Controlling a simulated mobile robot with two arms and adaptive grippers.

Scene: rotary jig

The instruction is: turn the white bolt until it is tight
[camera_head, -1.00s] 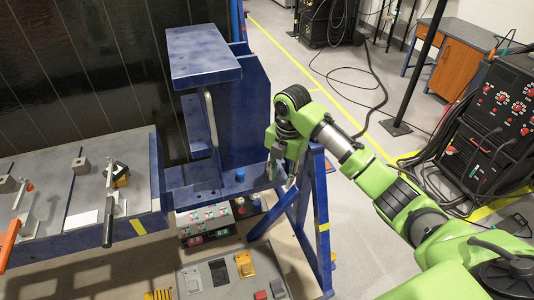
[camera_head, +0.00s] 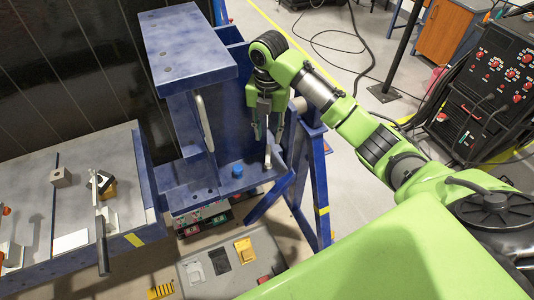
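The light-coloured upright piece that looks like the white bolt (camera_head: 268,156) stands at the right end of the blue jig's lower shelf (camera_head: 200,187). My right gripper (camera_head: 268,135) points down over it from above. Its two dark fingers are apart, one to each side of a pale rod-like part, and no grip on the bolt shows. Whether the fingertips touch the bolt is too small to tell. My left gripper is out of view.
A blue cap (camera_head: 237,170) sits on the shelf left of the bolt. A grey bar handle (camera_head: 204,123) and the jig's raised top plate (camera_head: 188,45) stand left of my gripper. A clamp table (camera_head: 70,205) is at the left, a welding machine (camera_head: 485,100) at the right.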

